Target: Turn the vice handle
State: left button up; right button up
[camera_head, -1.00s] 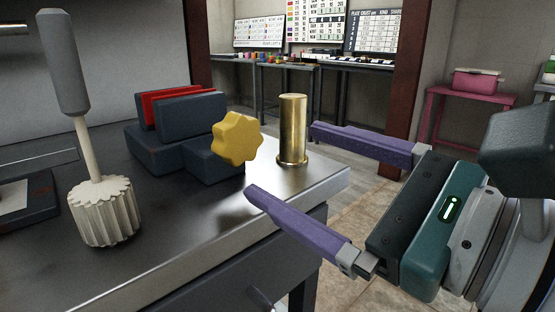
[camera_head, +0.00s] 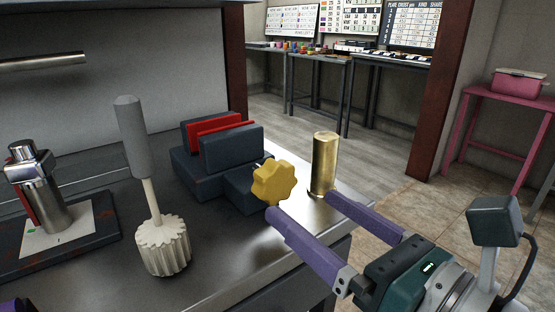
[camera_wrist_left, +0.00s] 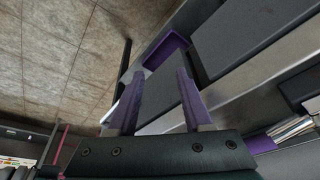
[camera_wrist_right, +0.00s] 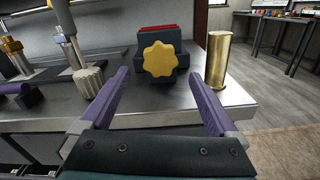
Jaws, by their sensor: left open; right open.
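The vice (camera_head: 216,158) is a dark blue-grey block with red jaw faces, standing on the metal bench. Its yellow star-shaped handle (camera_head: 273,182) faces the front right. My right gripper (camera_head: 300,204) is open and empty, just in front of the handle. In the right wrist view the handle (camera_wrist_right: 159,58) lies ahead, between the lines of the two purple fingers (camera_wrist_right: 156,88) and beyond their tips. No touch shows there. My left gripper (camera_wrist_left: 159,70) is open and empty in its wrist view, pointing at a bench edge. In the head view only a purple bit shows at the lower left.
A brass cylinder (camera_head: 324,163) stands right of the handle, close to the right finger. A ribbed white piece with a grey-handled rod (camera_head: 162,246) stands left of the vice. A chrome device (camera_head: 40,185) sits at the far left. Bench front is clear.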

aim_at(280, 187)
jog(key=b+x, duration=0.1)
jog(key=x, duration=0.6)
jog(key=shift+w+a, duration=0.1)
jog(key=shift+w, duration=0.05)
jog(key=c, duration=1.4)
